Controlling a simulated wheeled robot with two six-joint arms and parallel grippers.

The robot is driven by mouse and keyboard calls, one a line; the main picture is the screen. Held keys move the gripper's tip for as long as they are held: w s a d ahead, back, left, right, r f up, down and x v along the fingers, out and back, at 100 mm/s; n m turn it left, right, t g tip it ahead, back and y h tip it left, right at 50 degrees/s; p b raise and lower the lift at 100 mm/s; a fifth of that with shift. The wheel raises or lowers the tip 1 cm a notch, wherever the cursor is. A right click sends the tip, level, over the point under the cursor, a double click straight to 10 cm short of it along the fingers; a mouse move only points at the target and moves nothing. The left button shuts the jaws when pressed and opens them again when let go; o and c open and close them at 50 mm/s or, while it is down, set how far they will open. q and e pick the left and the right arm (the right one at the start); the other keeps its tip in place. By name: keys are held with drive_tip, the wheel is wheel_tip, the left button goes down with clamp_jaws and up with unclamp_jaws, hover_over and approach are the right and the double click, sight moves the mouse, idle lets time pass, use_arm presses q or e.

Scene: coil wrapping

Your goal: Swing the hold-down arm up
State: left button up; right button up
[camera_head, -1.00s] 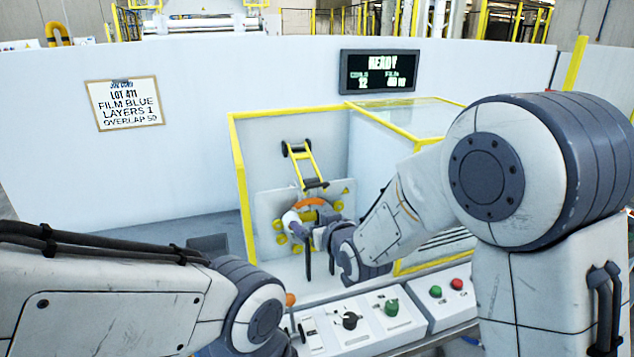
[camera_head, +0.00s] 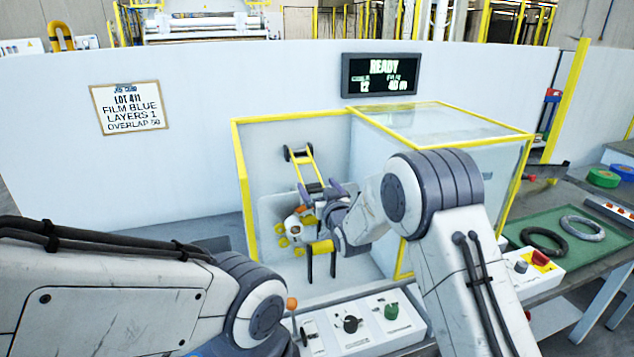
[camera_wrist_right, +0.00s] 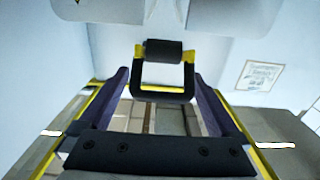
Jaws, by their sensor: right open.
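The hold-down arm (camera_head: 305,160) is a yellow frame with dark rollers at its upper end, inside the yellow-edged wrapping cell. It stands tilted upward, and its lower end is partly covered by my right gripper (camera_head: 320,191). My right gripper is open, with purple-grey fingers spread near that lower end. In the right wrist view, a black and yellow handle-like bar (camera_wrist_right: 163,92) lies between the open fingers (camera_wrist_right: 160,76), with visible room on both sides. I cannot tell whether it touches them. My left arm comes in at lower left, but its gripper is out of view.
A control panel (camera_head: 352,325) with a black knob and green button stands in front of the cell. The display (camera_head: 381,75) reads READY. Clear side panels with yellow edges (camera_head: 485,142) bound the cell. A green mat (camera_head: 565,258) at right carries two rings.

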drive_tip(key=shift+w+a, duration=0.2)
drive_tip(key=shift+w, duration=0.3)
